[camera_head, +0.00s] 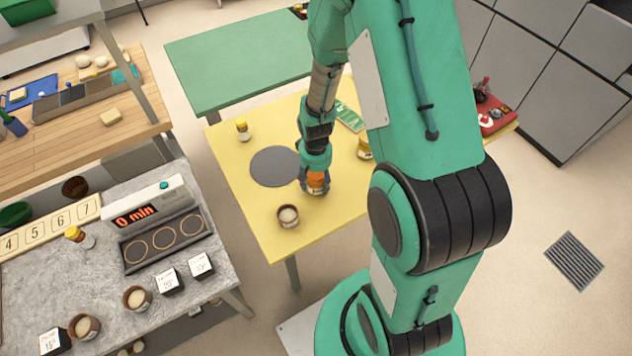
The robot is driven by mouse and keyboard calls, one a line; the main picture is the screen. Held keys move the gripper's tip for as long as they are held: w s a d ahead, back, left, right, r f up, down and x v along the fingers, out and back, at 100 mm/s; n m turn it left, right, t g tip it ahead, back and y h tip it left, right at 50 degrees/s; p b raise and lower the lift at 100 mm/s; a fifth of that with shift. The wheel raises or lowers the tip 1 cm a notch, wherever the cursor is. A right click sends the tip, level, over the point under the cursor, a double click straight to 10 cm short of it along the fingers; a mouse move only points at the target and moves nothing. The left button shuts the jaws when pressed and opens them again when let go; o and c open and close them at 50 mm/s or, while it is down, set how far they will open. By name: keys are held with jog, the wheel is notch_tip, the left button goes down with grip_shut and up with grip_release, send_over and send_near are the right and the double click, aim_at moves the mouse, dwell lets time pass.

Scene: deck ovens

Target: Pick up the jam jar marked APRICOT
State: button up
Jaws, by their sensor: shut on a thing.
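My gripper (314,174) points down over the yellow table and is shut on a small jar (317,183) with an orange top part. The gripper covers much of the jar, and I cannot read its label or tell whether it touches the table. Another jar (365,148) with a yellow lid stands to the right, partly hidden by my arm. A smaller yellow-topped jar or bottle (243,130) stands at the table's left side. No marking APRICOT can be read on any of them.
A grey round mat (274,167) lies left of the gripper on the yellow table (251,213). A brown pot with pale contents (288,216) stands near the front edge. A green card (349,116) and a red tray (494,118) lie farther right. A stone counter (199,277) is at left.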

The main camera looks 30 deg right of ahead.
aim_at(317, 176)
jog(key=shift+r, duration=0.55)
jog(key=r, duration=0.1)
jog(key=r+p, duration=0.1)
jog(key=shift+s+r, duration=0.25)
jog(key=shift+r, duration=0.1)
jog(key=s+a, duration=0.1)
jog(key=s, duration=0.4)
jog(key=s+a, duration=0.1)
jog(key=s, duration=0.4)
jog(key=s+a+r+p, duration=0.1)
jog(key=s, duration=0.4)
jog(key=shift+a+r, duration=0.1)
jog(key=shift+a, duration=0.05)
